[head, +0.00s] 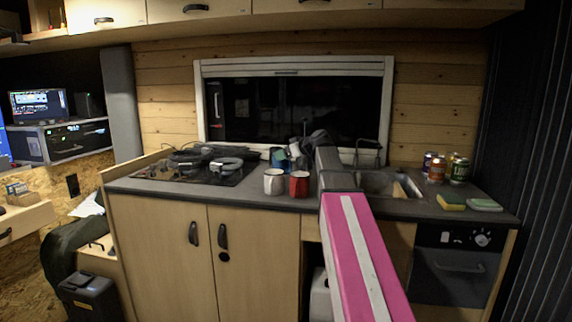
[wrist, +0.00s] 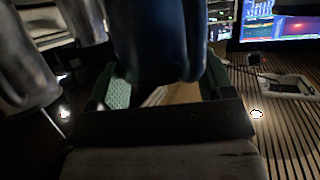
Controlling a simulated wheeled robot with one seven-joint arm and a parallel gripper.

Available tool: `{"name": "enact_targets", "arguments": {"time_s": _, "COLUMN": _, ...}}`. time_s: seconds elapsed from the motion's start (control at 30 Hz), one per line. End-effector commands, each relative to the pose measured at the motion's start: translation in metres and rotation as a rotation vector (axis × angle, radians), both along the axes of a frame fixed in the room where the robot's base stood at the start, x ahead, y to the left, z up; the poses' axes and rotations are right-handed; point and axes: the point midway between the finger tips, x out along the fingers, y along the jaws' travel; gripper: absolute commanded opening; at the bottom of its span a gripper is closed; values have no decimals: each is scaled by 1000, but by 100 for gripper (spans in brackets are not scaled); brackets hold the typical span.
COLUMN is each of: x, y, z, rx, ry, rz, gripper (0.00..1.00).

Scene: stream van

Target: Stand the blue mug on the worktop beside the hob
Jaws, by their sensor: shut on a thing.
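The blue mug (head: 278,158) shows in the head view above the back of the worktop (head: 245,194), to the right of the hob (head: 222,179). In the wrist view the mug (wrist: 160,42) is a large dark blue shape between the green-padded fingers of my gripper (wrist: 165,85). My gripper (head: 292,152) is shut on it. I cannot tell whether the mug's base touches the worktop.
A white mug (head: 273,182) and a red mug (head: 299,184) stand at the worktop's front, close to my gripper. Dark cookware (head: 190,158) sits on the hob. The sink (head: 375,183), several cans (head: 437,169) and a sponge (head: 451,202) are to the right.

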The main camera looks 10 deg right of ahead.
Motion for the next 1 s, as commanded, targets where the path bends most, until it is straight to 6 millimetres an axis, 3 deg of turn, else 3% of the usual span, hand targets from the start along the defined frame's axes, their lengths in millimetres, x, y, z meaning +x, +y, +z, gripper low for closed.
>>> {"name": "enact_targets", "arguments": {"time_s": 0.33, "x": 0, "y": 0, "z": -35, "rx": 0, "ry": 0, "rz": -1, "gripper": 24}}
{"name": "enact_targets", "arguments": {"time_s": 0.7, "x": 0, "y": 0, "z": -38, "rx": 0, "ry": 0, "rz": -1, "gripper": 24}}
{"name": "enact_targets", "arguments": {"time_s": 0.73, "x": 0, "y": 0, "z": -38, "rx": -1, "ry": -1, "rz": 0, "gripper": 81}}
{"name": "enact_targets", "arguments": {"time_s": 0.8, "x": 0, "y": 0, "z": -38, "rx": -1, "ry": -1, "rz": 0, "gripper": 100}}
{"name": "enact_targets", "arguments": {"time_s": 1.0, "x": 0, "y": 0, "z": -38, "rx": 0, "ry": 0, "rz": 0, "gripper": 100}}
